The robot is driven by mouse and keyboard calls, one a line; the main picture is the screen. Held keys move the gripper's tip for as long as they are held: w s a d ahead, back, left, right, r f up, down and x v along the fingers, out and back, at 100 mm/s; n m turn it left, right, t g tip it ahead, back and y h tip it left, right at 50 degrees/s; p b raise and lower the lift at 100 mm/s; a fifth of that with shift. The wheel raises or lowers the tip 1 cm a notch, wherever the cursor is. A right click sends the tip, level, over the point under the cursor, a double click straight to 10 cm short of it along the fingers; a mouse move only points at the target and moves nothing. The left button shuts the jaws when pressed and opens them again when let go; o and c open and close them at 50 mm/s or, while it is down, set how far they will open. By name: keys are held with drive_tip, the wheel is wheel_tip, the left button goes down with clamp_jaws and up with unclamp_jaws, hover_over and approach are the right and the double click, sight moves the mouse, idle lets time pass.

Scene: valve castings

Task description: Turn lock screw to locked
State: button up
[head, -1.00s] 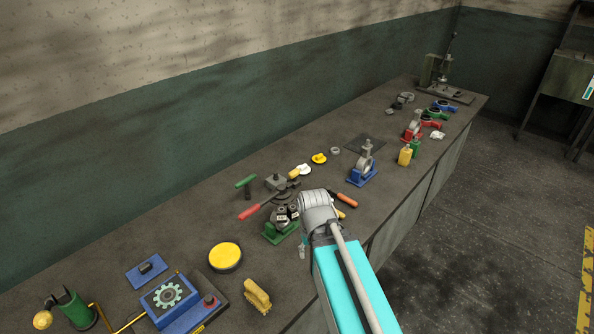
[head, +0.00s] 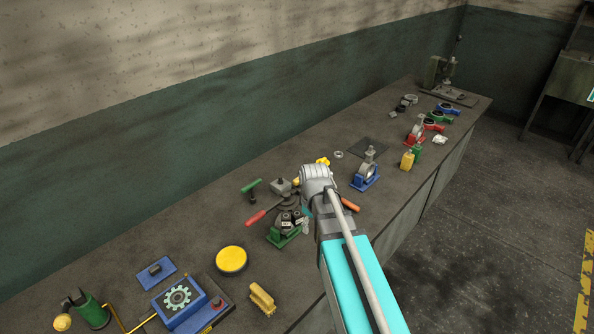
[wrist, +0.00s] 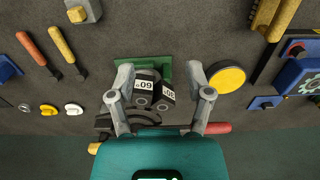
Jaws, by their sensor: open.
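The green fixture (head: 283,240) stands near the bench's front edge, beside my wrist. It bears dark parts with white number labels; in the wrist view its green base (wrist: 168,64) shows behind two dark labelled blocks, the left block (wrist: 144,97) and the right block (wrist: 167,86). I cannot single out the lock screw or read its setting. My gripper (wrist: 160,78) is open and empty; its two grey fingers stand wide apart on either side of the fixture in the picture, apparently above it. In the head view my arm hides most of the gripper.
A red-handled tool (head: 262,213) and a green T-handle (head: 251,187) lie behind the fixture. A yellow round tin (head: 231,259), a brush (head: 262,298) and a blue gear unit (head: 180,300) are at left. A blue clamp stand (head: 366,178) stands to the right.

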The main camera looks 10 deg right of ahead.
drive_tip(key=w+r+n+p, duration=0.8)
drive_tip(key=w+r+n, duration=0.1)
drive_tip(key=w, duration=0.3)
wheel_tip(320, 180, up, 6)
drive_tip(key=n+p, duration=0.6)
drive_tip(key=n, duration=0.3)
hover_over(299, 178)
drive_tip(key=shift+s, duration=0.1)
drive_tip(key=shift+f, duration=0.2)
wheel_tip(299, 178, down, 13)
drive_tip(key=b, duration=1.4)
drive_tip(key=shift+f, duration=0.2)
